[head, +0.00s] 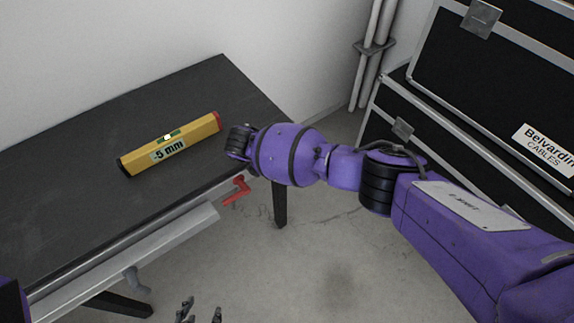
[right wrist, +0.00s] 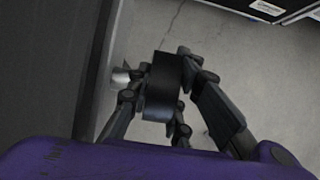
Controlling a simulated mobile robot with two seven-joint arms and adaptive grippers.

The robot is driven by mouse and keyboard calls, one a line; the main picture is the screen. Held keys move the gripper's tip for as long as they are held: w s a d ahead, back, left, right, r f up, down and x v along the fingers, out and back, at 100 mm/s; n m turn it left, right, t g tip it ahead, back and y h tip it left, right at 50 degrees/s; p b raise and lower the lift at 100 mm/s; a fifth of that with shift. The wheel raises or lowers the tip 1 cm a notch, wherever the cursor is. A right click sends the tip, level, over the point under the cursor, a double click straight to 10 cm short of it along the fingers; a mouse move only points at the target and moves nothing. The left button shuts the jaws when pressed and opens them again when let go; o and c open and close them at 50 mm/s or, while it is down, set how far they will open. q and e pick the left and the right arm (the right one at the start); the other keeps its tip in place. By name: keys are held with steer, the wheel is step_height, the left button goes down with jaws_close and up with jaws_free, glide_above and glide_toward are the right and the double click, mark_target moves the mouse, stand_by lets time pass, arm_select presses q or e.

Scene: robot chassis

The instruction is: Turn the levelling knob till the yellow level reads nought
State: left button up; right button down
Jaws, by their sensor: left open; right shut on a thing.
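The yellow level (head: 190,137) lies on the black table (head: 80,130), and its label reads -5 mm. A black cylindrical knob (right wrist: 160,85) with a short metal shaft on its left shows in the right wrist view, beside the dark table side. My right gripper (right wrist: 157,95) has its fingers around the knob and is shut on it. In the head view my purple right arm ends at the table's right edge; its fingers and the knob are hidden there. My left gripper (head: 201,313) is open and empty at the bottom edge, with only fingertips showing.
A grey rail (head: 130,258) runs along the table's front edge, with a grey handle (head: 135,280) below it. A red lever (head: 237,190) is near the table corner. Black flight cases (head: 480,100) stand at the right. Pipes (head: 372,50) run up the wall. The floor between is clear.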

steer(key=shift+h, duration=0.3)
steer(key=c, duration=1.6)
jaws_free()
steer(key=v, duration=1.2)
steer(key=shift+s, duration=0.25)
